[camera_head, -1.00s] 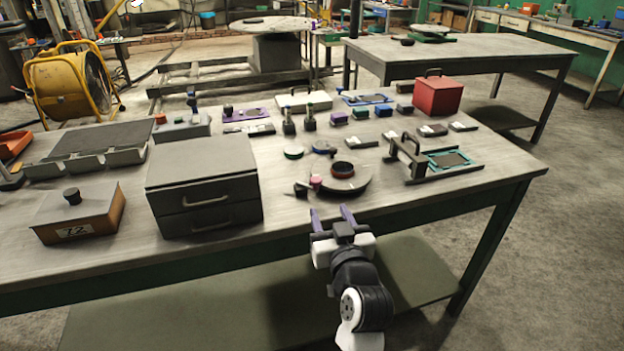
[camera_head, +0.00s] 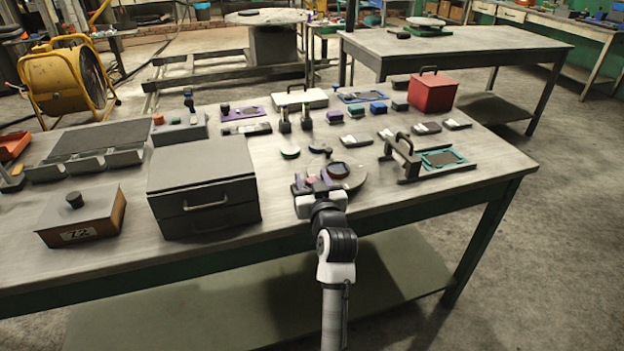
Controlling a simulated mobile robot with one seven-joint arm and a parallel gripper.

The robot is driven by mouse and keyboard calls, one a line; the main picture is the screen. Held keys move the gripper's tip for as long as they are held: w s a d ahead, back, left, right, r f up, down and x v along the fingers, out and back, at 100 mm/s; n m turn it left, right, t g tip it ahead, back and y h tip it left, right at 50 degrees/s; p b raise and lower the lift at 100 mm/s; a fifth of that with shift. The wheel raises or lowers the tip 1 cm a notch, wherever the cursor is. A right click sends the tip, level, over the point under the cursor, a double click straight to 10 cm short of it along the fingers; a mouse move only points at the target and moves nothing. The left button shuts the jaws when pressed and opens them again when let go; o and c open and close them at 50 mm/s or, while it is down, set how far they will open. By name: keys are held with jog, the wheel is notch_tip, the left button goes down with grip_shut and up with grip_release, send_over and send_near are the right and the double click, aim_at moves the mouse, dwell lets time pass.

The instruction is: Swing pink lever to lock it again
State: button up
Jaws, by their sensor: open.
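The round grey fixture (camera_head: 356,180) stands near the table's front edge, with a dark round centre (camera_head: 338,169). The small pink lever knob (camera_head: 311,181) is on its left side, partly hidden by my gripper. My gripper (camera_head: 313,180) is open over the fixture's front left. Its fingers seem to reach to either side of the pink knob. Whether they touch it cannot be told at this size. The rest of the lever is hidden.
A grey drawer box (camera_head: 205,187) stands left of the fixture. A dark-handled frame with a teal-edged plate (camera_head: 443,160) stands to the right. Small parts lie behind. The table (camera_head: 280,222) is clear between the drawer box and my gripper.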

jog(key=c, duration=1)
jog(key=shift+o, duration=0.2)
jog(key=b, duration=0.1)
jog(key=n+y+b, duration=0.1)
jog(key=b, duration=0.1)
jog(key=shift+w+d+f, duration=0.2)
jog(key=shift+w+f, duration=0.05)
jog(key=shift+f, duration=0.1)
jog(key=n+g+y+b, duration=0.1)
jog(key=y+b, duration=0.1)
jog(key=shift+w+b, duration=0.2)
jog(key=shift+b, duration=0.2)
jog(key=shift+w+d+n+g+y+b, duration=0.1)
jog(key=shift+w+n+g+y+b, duration=0.1)
jog(key=shift+n+g+y+b, duration=0.55)
jog(key=shift+r+n+y+b, duration=0.25)
jog(key=shift+y+b, duration=0.3)
jog(key=shift+b, duration=0.15)
jog(key=shift+r, duration=0.1)
jog(key=o, duration=1)
jog(key=shift+c, duration=0.2)
